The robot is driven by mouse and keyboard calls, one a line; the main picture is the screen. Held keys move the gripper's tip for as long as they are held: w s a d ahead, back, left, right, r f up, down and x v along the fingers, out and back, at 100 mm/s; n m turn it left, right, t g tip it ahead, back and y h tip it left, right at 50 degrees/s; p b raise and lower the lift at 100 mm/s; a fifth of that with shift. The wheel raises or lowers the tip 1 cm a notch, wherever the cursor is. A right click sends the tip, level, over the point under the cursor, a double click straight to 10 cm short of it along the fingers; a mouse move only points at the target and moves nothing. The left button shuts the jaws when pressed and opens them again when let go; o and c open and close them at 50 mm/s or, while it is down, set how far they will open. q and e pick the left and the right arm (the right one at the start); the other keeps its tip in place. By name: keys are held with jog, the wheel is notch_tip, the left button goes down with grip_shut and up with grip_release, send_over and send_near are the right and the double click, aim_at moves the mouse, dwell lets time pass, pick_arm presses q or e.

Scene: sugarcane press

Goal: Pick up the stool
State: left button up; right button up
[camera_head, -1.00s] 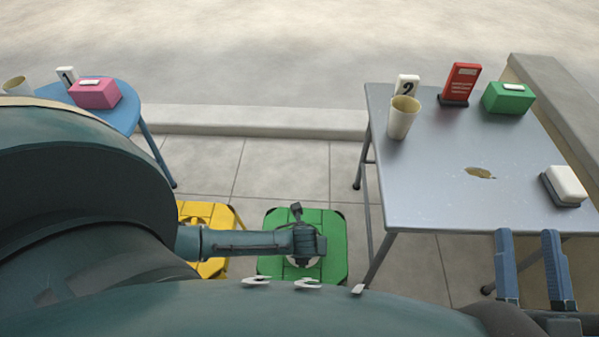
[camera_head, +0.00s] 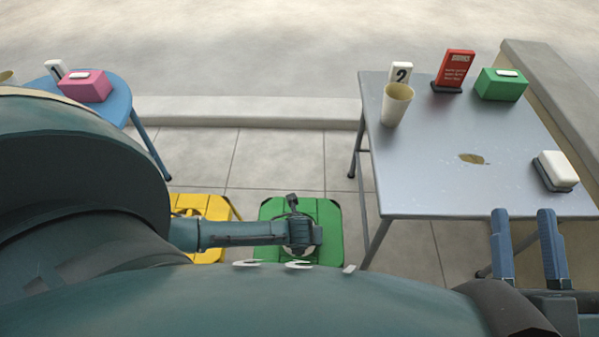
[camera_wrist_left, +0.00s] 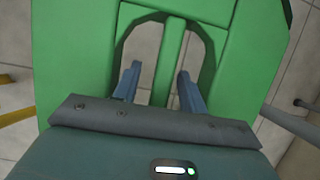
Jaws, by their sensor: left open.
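The green stool (camera_head: 331,218) stands on the tiled floor, below and left of the grey table. In the left wrist view its green top (camera_wrist_left: 75,55) fills much of the frame, with two openings and a narrow bar (camera_wrist_left: 170,55) between them. My left gripper (camera_wrist_left: 158,78) is open, its fingers apart at the openings, one on each side of the bar. No closed grip on the bar shows. In the head view my left wrist hides the stool's middle. A yellow stool (camera_head: 212,207) stands left of it, partly behind my arm. My right gripper (camera_head: 522,215) is open and empty.
The grey table (camera_head: 425,175) holds a cup (camera_head: 396,104), a number 2 card, a red sign, a green box and a white block. A blue table (camera_head: 112,112) with a pink box stands left. A low kerb (camera_head: 245,111) runs behind.

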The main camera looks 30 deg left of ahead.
pick_arm(q)
grip_shut()
dwell(0.3)
dwell(0.3)
